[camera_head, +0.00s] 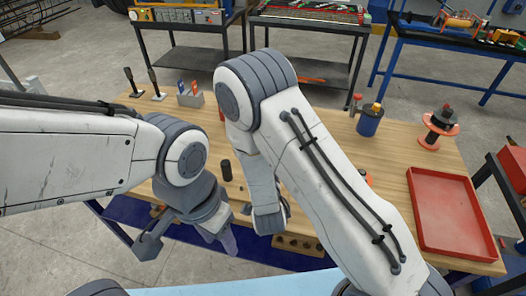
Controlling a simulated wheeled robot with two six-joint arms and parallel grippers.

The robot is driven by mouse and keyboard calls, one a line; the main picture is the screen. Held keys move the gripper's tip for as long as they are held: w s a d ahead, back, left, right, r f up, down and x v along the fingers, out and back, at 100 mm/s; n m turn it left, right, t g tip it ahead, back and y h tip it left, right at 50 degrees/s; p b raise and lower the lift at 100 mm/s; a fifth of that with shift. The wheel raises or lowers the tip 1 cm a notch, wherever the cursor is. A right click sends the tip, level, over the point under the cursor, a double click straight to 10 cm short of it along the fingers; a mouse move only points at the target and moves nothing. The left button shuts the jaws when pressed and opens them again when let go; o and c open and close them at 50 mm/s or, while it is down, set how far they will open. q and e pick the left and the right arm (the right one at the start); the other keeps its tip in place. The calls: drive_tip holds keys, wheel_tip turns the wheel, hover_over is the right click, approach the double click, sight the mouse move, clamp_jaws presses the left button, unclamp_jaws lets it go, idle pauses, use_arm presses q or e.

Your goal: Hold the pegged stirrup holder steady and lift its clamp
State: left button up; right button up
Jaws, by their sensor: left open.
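A wooden strip with dark round holes (300,244) lies along the table's near edge and is partly covered by my arms. I cannot tell whether it is the pegged stirrup holder. No clamp can be made out. My left gripper (188,247) is open, fingers spread and pointing down over the near edge of the table, with nothing seen between them. My right arm rises from the bottom right, bends at the top, and its forearm comes down to the near middle of the table. The right gripper is hidden behind that arm.
The wooden table (320,135) holds a short black cylinder (226,170), a grey box with tools (190,98), two dark upright tools (154,85), a blue cup (369,121), an orange-black spool (438,127) and a red tray (450,212). Other workbenches stand behind.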

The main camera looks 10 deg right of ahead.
use_arm(q)
drive_tip(key=o, duration=0.4)
drive_tip(key=shift+r, duration=0.15)
drive_tip(key=m+y, duration=0.1)
drive_tip(key=m, duration=1.6)
hover_over(224, 161)
drive_tip(key=f, duration=1.1)
drive_tip(key=shift+s+f, duration=0.2)
drive_tip(key=shift+s, duration=0.1)
drive_tip(key=shift+w+f+m, duration=0.15)
drive_tip(key=shift+m, duration=0.15)
drive_tip(key=shift+f, duration=0.4)
wheel_tip(224, 161, down, 9)
drive_tip(key=shift+f, duration=0.1)
